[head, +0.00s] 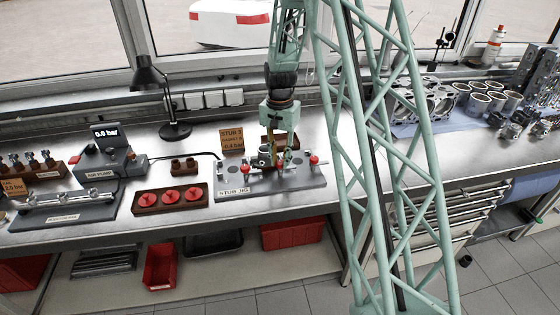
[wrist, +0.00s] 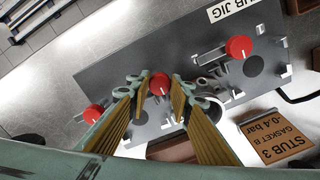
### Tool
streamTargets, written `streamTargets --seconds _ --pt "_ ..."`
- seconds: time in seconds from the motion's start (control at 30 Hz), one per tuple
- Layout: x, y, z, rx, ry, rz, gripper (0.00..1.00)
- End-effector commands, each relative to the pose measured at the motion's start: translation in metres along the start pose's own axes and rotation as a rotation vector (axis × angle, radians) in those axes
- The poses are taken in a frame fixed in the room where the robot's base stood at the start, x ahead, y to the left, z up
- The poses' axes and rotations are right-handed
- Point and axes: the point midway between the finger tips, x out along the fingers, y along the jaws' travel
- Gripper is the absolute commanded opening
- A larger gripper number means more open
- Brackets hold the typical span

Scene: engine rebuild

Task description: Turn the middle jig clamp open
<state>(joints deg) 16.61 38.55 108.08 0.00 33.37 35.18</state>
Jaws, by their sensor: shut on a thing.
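The stub jig (head: 270,197) is a grey plate with a row of red-knobbed clamps on the steel bench. In the wrist view the middle clamp's round red knob (wrist: 159,86) lies between my fingertips. My gripper (head: 279,160) points down over the middle of the jig and is shut on this knob. A white mark shows on the knob. The two outer red knobs stand free, one at the upper right (wrist: 238,47) and one at the lower left (wrist: 93,113) of the wrist view. My fingers hide the middle clamp in the head view.
A sign reading STUB 3, -0.4 bar (head: 232,142) stands behind the jig. Left of it are a brown block with red caps (head: 170,212) and the air pump (head: 104,164). A black lamp (head: 174,130) stands behind. Engine parts (head: 480,103) fill the right bench.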

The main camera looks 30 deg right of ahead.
Motion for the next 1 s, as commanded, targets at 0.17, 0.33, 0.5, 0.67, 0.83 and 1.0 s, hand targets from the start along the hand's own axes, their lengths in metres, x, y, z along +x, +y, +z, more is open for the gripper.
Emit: streamTargets --seconds 0.17,0.33,0.5,0.67,0.83,1.0 --pt "-0.0005 -0.0003 -0.0004 0.010 0.001 -0.001 0.09" --pt "-0.0005 -0.0003 -0.0004 0.010 0.001 -0.001 0.09" --pt "-0.0005 -0.0002 -0.0004 0.010 0.001 -0.001 0.26" --pt "-0.0003 -0.0002 -0.0002 0.009 0.000 0.000 0.34" --pt "-0.0001 -0.0001 -0.0002 0.009 0.000 0.000 0.34" --pt "-0.0018 -0.0002 -0.0002 0.009 0.001 0.000 0.34"
